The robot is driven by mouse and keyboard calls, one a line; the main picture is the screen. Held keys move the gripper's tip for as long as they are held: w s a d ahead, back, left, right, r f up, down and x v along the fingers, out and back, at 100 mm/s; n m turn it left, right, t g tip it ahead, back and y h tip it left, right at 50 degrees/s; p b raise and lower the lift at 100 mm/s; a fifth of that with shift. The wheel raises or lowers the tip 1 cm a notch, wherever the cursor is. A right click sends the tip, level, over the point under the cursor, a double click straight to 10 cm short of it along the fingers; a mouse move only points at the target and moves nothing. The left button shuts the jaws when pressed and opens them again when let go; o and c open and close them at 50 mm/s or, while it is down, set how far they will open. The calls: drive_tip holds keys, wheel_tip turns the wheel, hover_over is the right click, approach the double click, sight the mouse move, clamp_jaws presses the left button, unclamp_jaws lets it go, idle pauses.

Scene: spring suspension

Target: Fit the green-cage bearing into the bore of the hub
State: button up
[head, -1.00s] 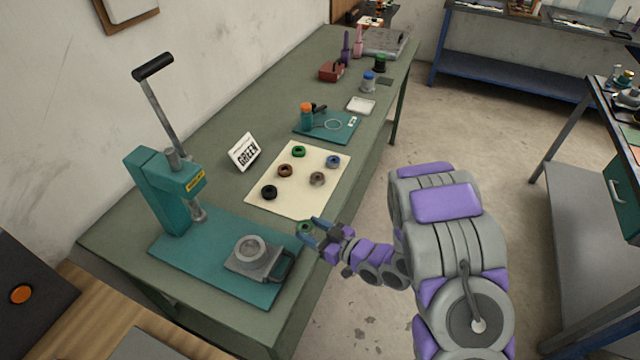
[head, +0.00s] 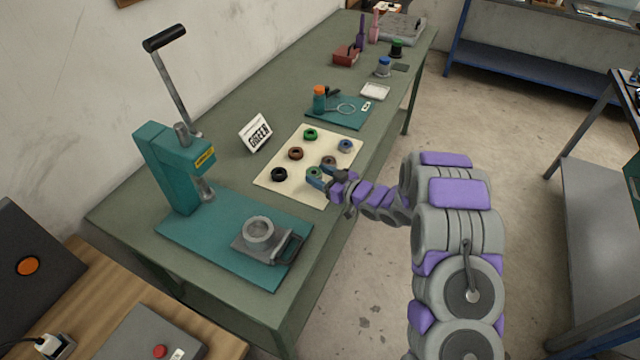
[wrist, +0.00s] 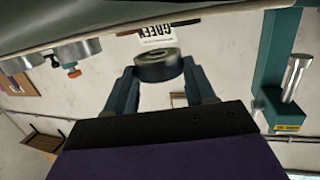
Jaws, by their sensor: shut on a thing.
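My gripper (head: 316,176) is shut on a ring-shaped bearing (head: 314,171), which looks green in the head view. It appears over the near right part of the cream mat; the height above it is hard to judge. In the wrist view the held bearing (wrist: 157,66) is a dark ring between both fingertips; its cage colour is unclear there. Another green bearing (head: 310,134) lies at the mat's far side. The hub (head: 258,230), a grey ring with an open bore, sits in a grey fixture (head: 262,250) on the teal press base, left of and nearer than my gripper.
The cream mat (head: 268,180) also carries brown (head: 296,153), black (head: 279,174), blue (head: 345,146) and grey-brown bearings (head: 329,161). A teal lever press (head: 168,170) stands left of the hub. A sign (head: 256,134) reads GREEN. A teal tray (head: 335,118) lies farther back.

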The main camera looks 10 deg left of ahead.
drive_tip(key=f, duration=0.1)
drive_tip(key=f+b, duration=0.1)
drive_tip(key=f, duration=0.1)
drive_tip(key=shift+d+f, duration=0.15)
drive_tip(key=shift+d, duration=0.25)
drive_tip(key=shift+a, duration=0.2)
drive_tip(key=o, duration=0.9)
drive_tip(key=shift+a, duration=0.15)
drive_tip(key=shift+o, duration=1.4)
drive_tip(key=shift+d, duration=0.2)
drive_tip(key=shift+d, duration=0.1)
drive_tip(key=p+v, duration=0.2)
drive_tip(key=v, duration=1)
drive_tip(key=shift+p, duration=0.35)
